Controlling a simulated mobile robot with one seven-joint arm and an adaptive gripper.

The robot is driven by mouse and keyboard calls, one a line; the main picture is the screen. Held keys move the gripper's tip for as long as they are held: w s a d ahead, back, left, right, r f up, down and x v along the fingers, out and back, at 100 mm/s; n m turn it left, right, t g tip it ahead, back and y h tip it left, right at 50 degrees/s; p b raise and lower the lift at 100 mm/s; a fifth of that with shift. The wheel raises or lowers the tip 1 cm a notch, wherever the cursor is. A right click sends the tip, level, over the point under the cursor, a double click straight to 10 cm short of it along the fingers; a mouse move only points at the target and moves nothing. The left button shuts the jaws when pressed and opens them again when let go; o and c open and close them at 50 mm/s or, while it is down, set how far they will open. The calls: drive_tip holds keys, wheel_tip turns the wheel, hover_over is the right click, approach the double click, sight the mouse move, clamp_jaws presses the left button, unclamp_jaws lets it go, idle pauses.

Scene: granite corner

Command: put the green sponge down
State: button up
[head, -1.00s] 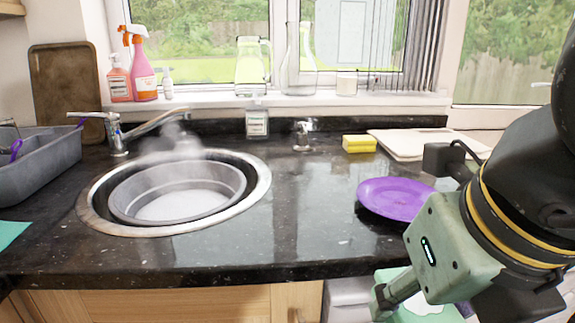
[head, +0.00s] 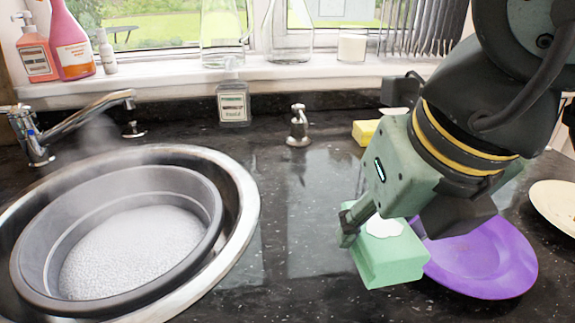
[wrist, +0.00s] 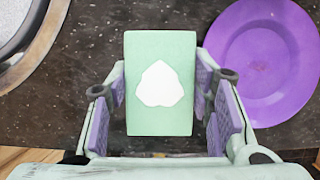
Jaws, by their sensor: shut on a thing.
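The green sponge (head: 392,262) is a pale green block with a white patch on its upper face. My gripper (head: 383,232) is shut on it, with a finger at each side. In the wrist view the sponge (wrist: 160,112) sits between the purple-padded fingers, over dark counter between the sink and the purple plate. In the head view it covers part of the plate's left edge. Whether its underside touches the counter cannot be told.
The purple plate (head: 487,262) lies right of the sponge; a cream plate (head: 556,205) is farther right. A steaming basin (head: 120,290) sits in the sink at left. A yellow sponge (head: 364,132) and a soap dispenser (head: 298,127) stand behind. Counter between sink and gripper (head: 300,220) is clear.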

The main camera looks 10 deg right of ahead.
hover_over(313, 203)
drive_tip(key=s, duration=0.2)
drive_tip(key=shift+w+f+p, duration=0.2)
drive_tip(key=shift+f+p, duration=0.1)
drive_tip(key=shift+f, duration=0.3)
drive_tip(key=shift+w+f+b, duration=0.2)
drive_tip(key=shift+f+b, duration=0.95)
drive_tip(key=shift+f, duration=0.65)
drive_tip(key=shift+f+b, duration=0.45)
drive_tip(key=o, duration=1)
drive_tip(key=shift+o, duration=0.2)
drive_tip(key=shift+r, duration=0.1)
